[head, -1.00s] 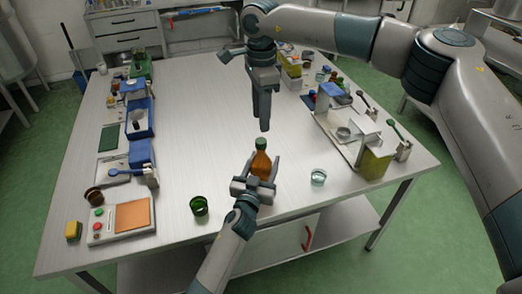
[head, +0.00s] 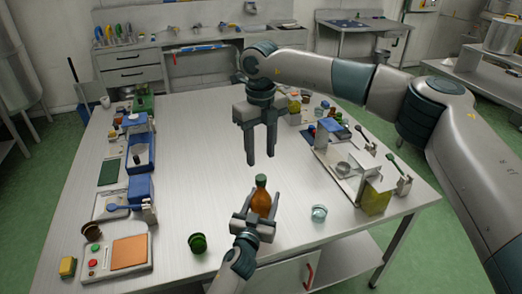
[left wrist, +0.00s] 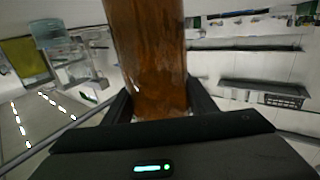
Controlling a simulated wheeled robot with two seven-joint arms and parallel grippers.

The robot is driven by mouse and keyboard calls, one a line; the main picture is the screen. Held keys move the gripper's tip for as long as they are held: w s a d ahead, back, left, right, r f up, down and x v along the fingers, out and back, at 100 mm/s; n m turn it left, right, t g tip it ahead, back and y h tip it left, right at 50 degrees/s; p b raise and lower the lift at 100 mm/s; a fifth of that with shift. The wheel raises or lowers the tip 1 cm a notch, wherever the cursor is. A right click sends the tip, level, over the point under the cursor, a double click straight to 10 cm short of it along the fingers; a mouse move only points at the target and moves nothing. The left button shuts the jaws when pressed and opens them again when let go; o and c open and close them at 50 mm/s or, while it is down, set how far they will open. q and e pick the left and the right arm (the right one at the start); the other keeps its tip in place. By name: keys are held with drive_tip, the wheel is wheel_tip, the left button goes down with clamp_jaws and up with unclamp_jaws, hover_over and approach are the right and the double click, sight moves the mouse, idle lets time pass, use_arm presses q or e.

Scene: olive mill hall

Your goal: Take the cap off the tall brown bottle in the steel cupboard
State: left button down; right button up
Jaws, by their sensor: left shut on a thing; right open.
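The brown bottle (head: 262,202) with a green cap (head: 261,180) is upright near the table's front edge. My left gripper (head: 262,208) is shut around its body. The bottle also fills the middle of the left wrist view (left wrist: 147,60), with dark fingers on both sides and its top out of frame. My right gripper (head: 260,158) hangs fingers down above the cap, open and empty, apart from it. I cannot tell whether the bottle's base touches the table.
A green glass (head: 198,243) stands left of the bottle and a clear glass (head: 319,214) right of it. A metal stand (head: 345,170) is at the right. A control box (head: 117,254) is at the front left. The middle of the steel table (head: 195,150) is bare.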

sight(261, 177)
drive_tip(key=m, duration=0.4)
drive_tip(key=shift+m, duration=0.3)
drive_tip(key=m, duration=1.2)
drive_tip(key=shift+f, duration=0.15)
drive_tip(key=shift+f, duration=3.85)
